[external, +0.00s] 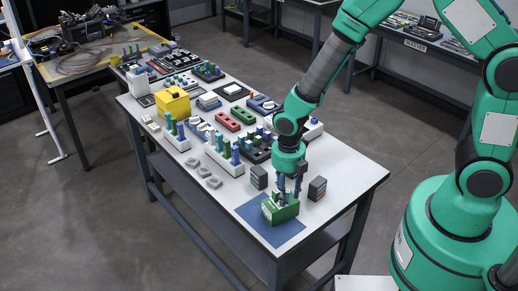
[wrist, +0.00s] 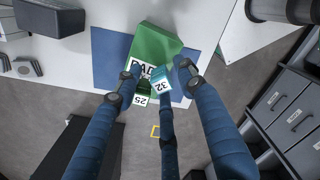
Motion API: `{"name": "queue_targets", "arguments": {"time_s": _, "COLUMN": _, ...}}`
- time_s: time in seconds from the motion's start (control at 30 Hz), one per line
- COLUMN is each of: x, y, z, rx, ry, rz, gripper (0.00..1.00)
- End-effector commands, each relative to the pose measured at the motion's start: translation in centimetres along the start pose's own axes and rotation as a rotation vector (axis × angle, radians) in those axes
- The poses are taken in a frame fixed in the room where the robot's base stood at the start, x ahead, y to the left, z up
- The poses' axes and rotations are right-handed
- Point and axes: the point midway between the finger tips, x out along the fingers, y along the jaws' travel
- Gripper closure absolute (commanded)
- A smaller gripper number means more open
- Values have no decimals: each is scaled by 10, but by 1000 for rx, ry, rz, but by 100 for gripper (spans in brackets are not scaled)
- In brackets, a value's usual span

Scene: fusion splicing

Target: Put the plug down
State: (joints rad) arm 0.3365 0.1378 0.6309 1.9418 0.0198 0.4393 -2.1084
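A small teal plug (wrist: 160,74) with a white "32" label shows between the fingertips of my gripper (wrist: 158,72) in the wrist view. A green block (wrist: 158,45) with dark lettering lies right beneath it, and a second label, "25", shows at its near side. My gripper (external: 290,184) points down just over the green block (external: 283,211) in the external view. The blue fingers stand apart around the plug. I cannot tell whether they press on it or whether the plug rests on the block.
The green block is on a blue mat (external: 256,222) at the table's near end. Dark small boxes (external: 259,177) (external: 317,188) stand on either side. White table surface (external: 345,172) is clear at the right.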

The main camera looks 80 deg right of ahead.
Motion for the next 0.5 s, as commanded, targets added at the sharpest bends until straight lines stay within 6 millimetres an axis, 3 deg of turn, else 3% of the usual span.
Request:
{"name": "queue_targets", "arguments": {"time_s": 0.27, "x": -5, "y": 0, "z": 0, "rx": 0, "ry": 0, "rz": 1, "gripper": 60}}
{"name": "queue_targets", "arguments": {"time_s": 0.5, "x": -30, "y": 1, "z": 0, "rx": 0, "ry": -2, "rz": 3, "gripper": 60}}
